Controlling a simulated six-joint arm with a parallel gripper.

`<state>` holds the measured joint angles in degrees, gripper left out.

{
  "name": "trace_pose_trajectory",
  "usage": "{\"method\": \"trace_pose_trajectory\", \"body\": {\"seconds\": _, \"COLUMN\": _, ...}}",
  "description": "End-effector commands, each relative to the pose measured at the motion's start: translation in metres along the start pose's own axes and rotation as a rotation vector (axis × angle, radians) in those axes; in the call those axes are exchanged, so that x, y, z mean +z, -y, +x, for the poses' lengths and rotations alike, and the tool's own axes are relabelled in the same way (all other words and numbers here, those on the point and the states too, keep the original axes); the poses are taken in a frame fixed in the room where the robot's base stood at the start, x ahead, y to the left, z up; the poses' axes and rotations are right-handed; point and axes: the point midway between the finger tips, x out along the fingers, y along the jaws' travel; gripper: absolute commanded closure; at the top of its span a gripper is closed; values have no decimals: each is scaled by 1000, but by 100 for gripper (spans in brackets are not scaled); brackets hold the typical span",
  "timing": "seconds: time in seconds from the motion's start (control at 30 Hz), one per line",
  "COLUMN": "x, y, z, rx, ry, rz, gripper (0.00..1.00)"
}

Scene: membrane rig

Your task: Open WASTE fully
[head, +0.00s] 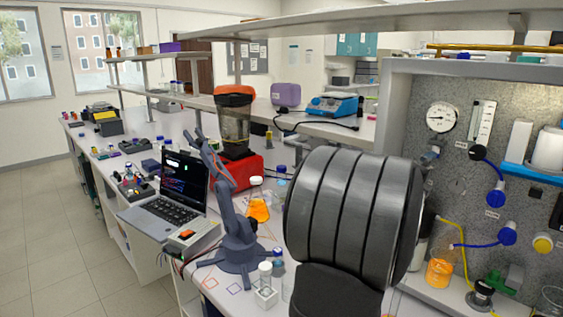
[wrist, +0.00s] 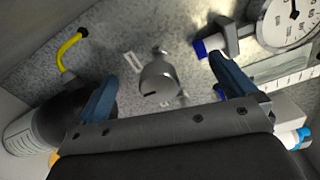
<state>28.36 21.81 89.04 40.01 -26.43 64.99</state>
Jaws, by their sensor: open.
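In the wrist view, a round grey metal knob (wrist: 158,77) with a dark slot or mark sits on the speckled panel, a small label beside it. The label is too small to read, so I cannot tell whether this is WASTE. My gripper (wrist: 162,68) has its two blue fingers spread wide, one to each side of the knob in the picture, with nothing between them; the distance to the knob is unclear. In the head view, my large dark arm link hides the gripper and part of the panel. Blue knobs (head: 495,196) and a yellow knob (head: 543,243) show there.
A pressure gauge (wrist: 290,18) and a blue-ended fitting (wrist: 207,46) lie near the right finger. A yellow tube (wrist: 68,50) and a dark bottle (wrist: 38,128) are at the left. An orange-filled bottle (head: 440,270) stands below the panel.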

Motion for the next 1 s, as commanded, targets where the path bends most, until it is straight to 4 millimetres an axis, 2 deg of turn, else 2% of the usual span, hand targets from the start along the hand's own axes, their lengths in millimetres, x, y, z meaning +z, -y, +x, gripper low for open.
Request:
{"method": "trace_pose_trajectory", "body": {"seconds": 0.1, "x": 0, "y": 0, "z": 0, "rx": 0, "ry": 0, "rz": -1, "gripper": 0}}
{"method": "trace_pose_trajectory", "body": {"seconds": 0.13, "x": 0, "y": 0, "z": 0, "rx": 0, "ry": 0, "rz": -1, "gripper": 4}}
{"method": "trace_pose_trajectory", "body": {"seconds": 0.33, "x": 0, "y": 0, "z": 0, "rx": 0, "ry": 0, "rz": -2, "gripper": 42}}
{"method": "trace_pose_trajectory", "body": {"seconds": 0.5, "x": -3, "y": 3, "z": -5, "rx": -1, "ry": 0, "rz": 28, "gripper": 42}}
{"method": "trace_pose_trajectory", "body": {"seconds": 0.67, "x": -15, "y": 11, "z": -27, "rx": -4, "ry": -1, "rz": 168, "gripper": 42}}
{"method": "trace_pose_trajectory", "body": {"seconds": 0.87, "x": -36, "y": 23, "z": -71, "rx": -8, "ry": 1, "rz": 445, "gripper": 42}}
{"method": "trace_pose_trajectory", "body": {"seconds": 1.0, "x": -54, "y": 26, "z": -109, "rx": -8, "ry": 2, "rz": 680, "gripper": 42}}
